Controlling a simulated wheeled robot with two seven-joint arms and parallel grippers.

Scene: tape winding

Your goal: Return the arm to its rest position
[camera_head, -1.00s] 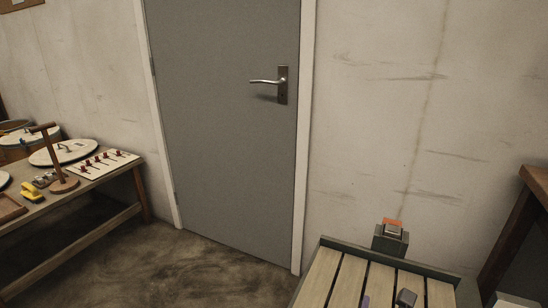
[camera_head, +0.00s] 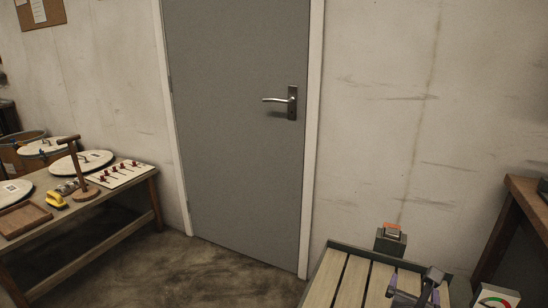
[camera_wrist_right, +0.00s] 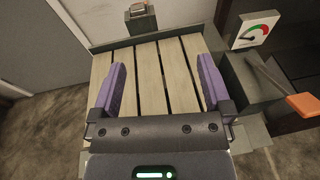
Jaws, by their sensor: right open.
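My right gripper (camera_wrist_right: 158,85) is open and empty in the right wrist view. Its two purple fingers stand wide apart over the slatted wooden platform (camera_wrist_right: 149,76). Part of the right gripper also shows at the bottom right of the head view (camera_head: 418,290), in front of the slatted platform (camera_head: 352,278). No object is between the fingers. My left gripper is not in view.
A grey door (camera_head: 240,120) stands in the wall ahead. A wooden bench (camera_head: 140,184) at left holds round lids, a tray (camera_head: 22,220) and a yellow tool (camera_head: 55,200). A gauge panel (camera_wrist_right: 257,29) and an orange-ended lever (camera_wrist_right: 303,104) are right of the platform.

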